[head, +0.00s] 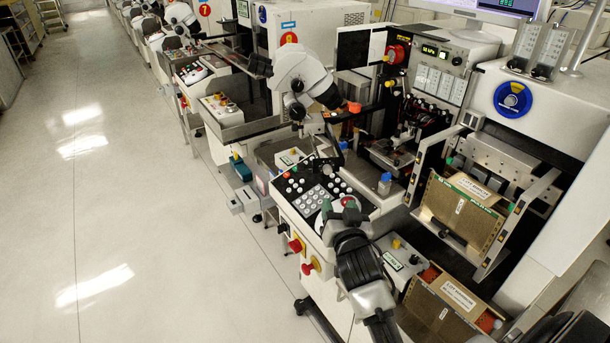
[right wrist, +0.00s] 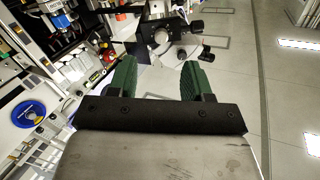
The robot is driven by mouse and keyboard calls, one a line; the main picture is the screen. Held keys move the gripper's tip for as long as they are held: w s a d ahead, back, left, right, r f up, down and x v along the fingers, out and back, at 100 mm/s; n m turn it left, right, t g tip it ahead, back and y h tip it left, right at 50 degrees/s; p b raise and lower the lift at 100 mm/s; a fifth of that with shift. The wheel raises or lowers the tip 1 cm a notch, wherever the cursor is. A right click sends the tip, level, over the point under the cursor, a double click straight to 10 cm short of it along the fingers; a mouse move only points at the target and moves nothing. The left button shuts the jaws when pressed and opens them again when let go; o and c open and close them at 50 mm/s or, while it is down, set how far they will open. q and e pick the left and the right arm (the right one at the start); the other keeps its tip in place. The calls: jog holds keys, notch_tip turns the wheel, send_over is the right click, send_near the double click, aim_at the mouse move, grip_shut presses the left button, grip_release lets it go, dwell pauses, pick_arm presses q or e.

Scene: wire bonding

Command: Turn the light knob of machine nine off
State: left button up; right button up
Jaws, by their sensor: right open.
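The near machine has a control panel (head: 318,190) with a keypad, buttons and red knobs on its front edge. I cannot tell which knob is the light knob, and no number nine is readable. My right gripper (head: 338,207) is over the front of the panel, its arm coming from below and hiding part of the panel. In the right wrist view its green fingers (right wrist: 159,78) are spread with nothing between them. My left gripper is not in view.
A microscope head (head: 300,75) stands behind the panel. A brown carton (head: 462,218) sits in a rack at the right, with another carton (head: 440,308) below it. A blue disc (head: 512,99) marks the right-hand cabinet. The aisle floor (head: 130,200) at the left is clear.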

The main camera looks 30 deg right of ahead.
aim_at(329, 172)
jog(key=x, duration=0.3)
jog(key=r+p+x, duration=0.1)
jog(key=x, duration=0.2)
jog(key=r+p+x, duration=0.1)
jog(key=x, duration=0.3)
jog(key=shift+w+d+f, duration=0.1)
jog(key=shift+w+d, duration=0.05)
jog(key=shift+w, duration=0.25)
grip_shut()
